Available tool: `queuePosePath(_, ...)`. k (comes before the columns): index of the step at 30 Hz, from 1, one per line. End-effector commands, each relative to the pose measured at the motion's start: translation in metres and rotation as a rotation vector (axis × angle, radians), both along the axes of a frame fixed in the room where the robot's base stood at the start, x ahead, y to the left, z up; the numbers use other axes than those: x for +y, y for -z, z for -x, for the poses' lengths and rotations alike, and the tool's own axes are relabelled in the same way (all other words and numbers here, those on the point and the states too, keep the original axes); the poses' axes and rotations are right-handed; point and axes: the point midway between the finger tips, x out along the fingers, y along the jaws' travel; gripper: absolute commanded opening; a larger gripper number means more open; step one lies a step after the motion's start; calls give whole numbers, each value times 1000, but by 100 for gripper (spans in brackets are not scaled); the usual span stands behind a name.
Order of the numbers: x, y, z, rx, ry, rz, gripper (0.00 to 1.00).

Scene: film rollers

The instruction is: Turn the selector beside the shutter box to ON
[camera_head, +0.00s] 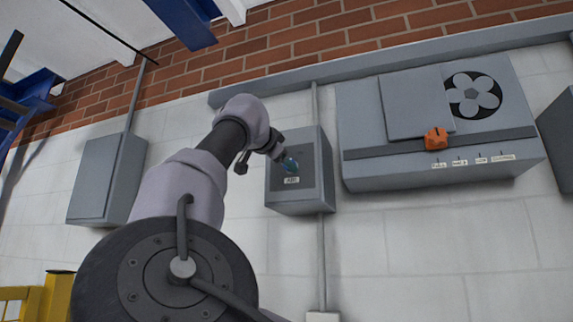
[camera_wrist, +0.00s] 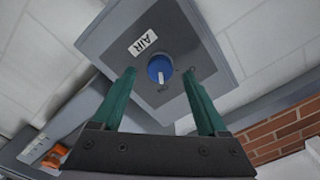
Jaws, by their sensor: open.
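The selector is a round blue knob (camera_wrist: 160,67) with a white pointer line, on a small grey box (camera_wrist: 215,45) labelled AIR. In the wrist view its pointer line lies toward the bottom of the picture, with small dark marks on the plate beside it. My gripper (camera_wrist: 158,72) is open, its two teal fingers on either side of the knob in this view; I cannot tell whether they touch it. In the head view the small box (camera_head: 310,203) hangs mid-wall, and my gripper (camera_head: 287,162) is in front of its face, hiding most of the knob.
Right of the small box is a wide grey box (camera_head: 365,125) with an orange knob (camera_head: 436,139), a fan opening (camera_head: 473,95) and several white labels. A conduit (camera_head: 322,255) runs below the small box. Another grey box (camera_head: 105,178) hangs at left.

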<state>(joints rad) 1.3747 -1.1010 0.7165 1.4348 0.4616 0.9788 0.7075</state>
Motion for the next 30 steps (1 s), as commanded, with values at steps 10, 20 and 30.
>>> queuePosePath(10,23,0,60,-1,-4,0,76)
queuePosePath(20,26,0,71,0,-1,-1,76)
queuePosePath(30,26,0,71,0,-1,-1,76)
